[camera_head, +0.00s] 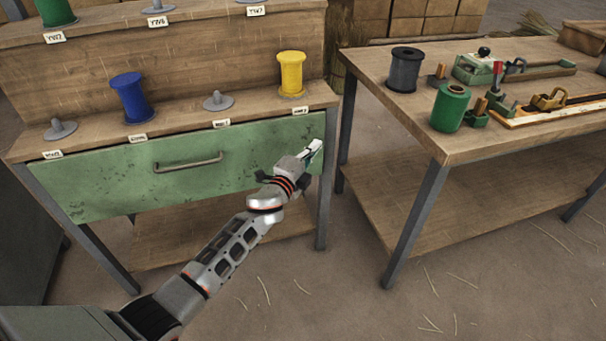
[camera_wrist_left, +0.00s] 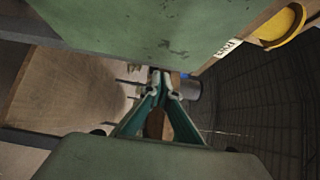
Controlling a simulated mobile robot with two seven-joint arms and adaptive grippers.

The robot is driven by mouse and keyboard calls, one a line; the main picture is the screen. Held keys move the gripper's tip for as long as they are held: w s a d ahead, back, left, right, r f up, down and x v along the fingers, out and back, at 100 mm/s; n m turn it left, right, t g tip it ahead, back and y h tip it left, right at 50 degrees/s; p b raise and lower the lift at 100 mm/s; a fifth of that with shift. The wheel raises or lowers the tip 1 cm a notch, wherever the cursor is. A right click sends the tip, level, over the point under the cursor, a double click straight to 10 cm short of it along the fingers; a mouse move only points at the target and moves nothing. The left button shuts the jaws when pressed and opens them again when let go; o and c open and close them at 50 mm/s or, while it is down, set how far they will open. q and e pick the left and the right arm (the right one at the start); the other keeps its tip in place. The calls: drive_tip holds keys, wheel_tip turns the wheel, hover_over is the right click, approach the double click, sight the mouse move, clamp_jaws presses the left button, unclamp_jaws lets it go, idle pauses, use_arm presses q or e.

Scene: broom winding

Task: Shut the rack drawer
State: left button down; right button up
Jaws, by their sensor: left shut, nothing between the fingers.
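The rack drawer (camera_head: 120,180) has a worn green front with a grey bar handle (camera_head: 188,163). It sits under the rack's lower wooden shelf (camera_head: 180,125), with its front close beneath the shelf edge. I cannot tell whether a small gap remains behind the front. My left gripper (camera_head: 313,150) is shut and empty at the right end of the drawer front, well right of the handle. Whether it touches the front is unclear. In the left wrist view, the closed fingers (camera_wrist_left: 160,82) lie beside the green front (camera_wrist_left: 140,30). My right gripper is out of view.
A blue spool (camera_head: 130,98) and a yellow spool (camera_head: 291,74) stand on the rack's shelf. A workbench (camera_head: 450,145) on the right holds a black spool (camera_head: 405,69), a green spool (camera_head: 450,108) and tools. Open floor lies between rack and bench.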

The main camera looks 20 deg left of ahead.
use_arm(q)
drive_tip(key=s+f+n+g+p, duration=0.2)
drive_tip(key=s+n+p, duration=0.2)
drive_tip(key=s, duration=1.3)
drive_tip(key=s+f+n+g+p, duration=0.2)
drive_tip(key=s+n+p, duration=0.3)
drive_tip(key=s, duration=1.2)
drive_tip(key=s+a+f+n+g+p, duration=0.1)
drive_tip(key=s+f+n+g+p, duration=0.2)
drive_tip(key=s, duration=1.5)
drive_tip(key=f+n+p, duration=0.1)
drive_tip(key=n+p, duration=0.1)
drive_tip(key=n, duration=0.1)
drive_tip(key=shift+n+y, duration=0.4)
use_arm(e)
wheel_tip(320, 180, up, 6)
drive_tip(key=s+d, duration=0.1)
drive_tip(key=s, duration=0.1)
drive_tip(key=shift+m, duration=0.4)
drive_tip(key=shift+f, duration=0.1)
